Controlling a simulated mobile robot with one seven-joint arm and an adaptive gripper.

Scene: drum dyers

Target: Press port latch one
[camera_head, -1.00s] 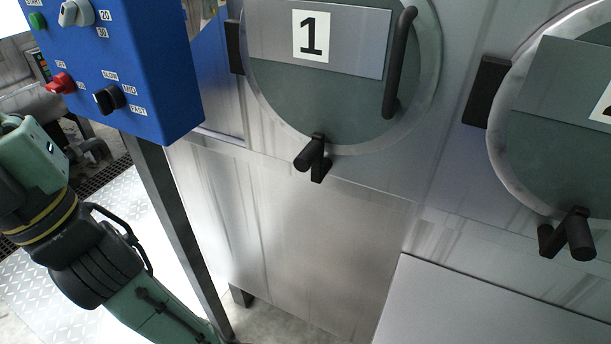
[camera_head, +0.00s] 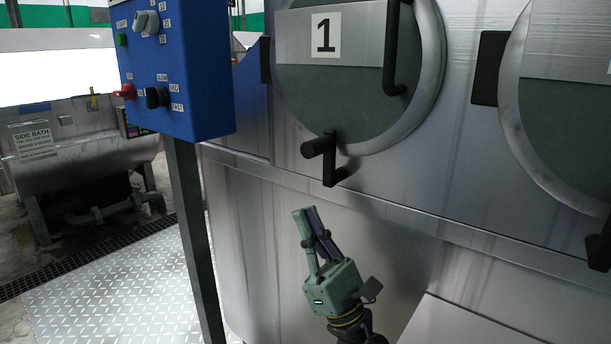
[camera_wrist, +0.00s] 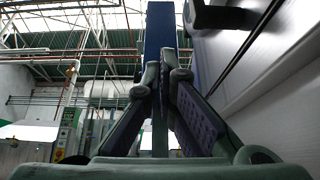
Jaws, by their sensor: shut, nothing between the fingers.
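Port one is a round door (camera_head: 350,95) with a label reading 1 (camera_head: 326,35) in the head view. Its latch (camera_head: 328,158) is a black cranked handle at the door's bottom edge, with a knob pointing left. My gripper (camera_head: 309,212) is below and slightly left of the latch, pointing up, with its fingers shut and empty. It is apart from the latch. In the wrist view, the fingers (camera_wrist: 162,75) are close together, and a dark rounded part (camera_wrist: 225,14), likely the latch, shows at the top right.
A blue control box (camera_head: 180,65) on a dark post (camera_head: 190,230) stands left of my gripper. A second round door (camera_head: 565,110) with its own latch (camera_head: 600,245) is at the right. A pale flat surface (camera_head: 455,325) lies at the lower right. The metal front below port one is flat.

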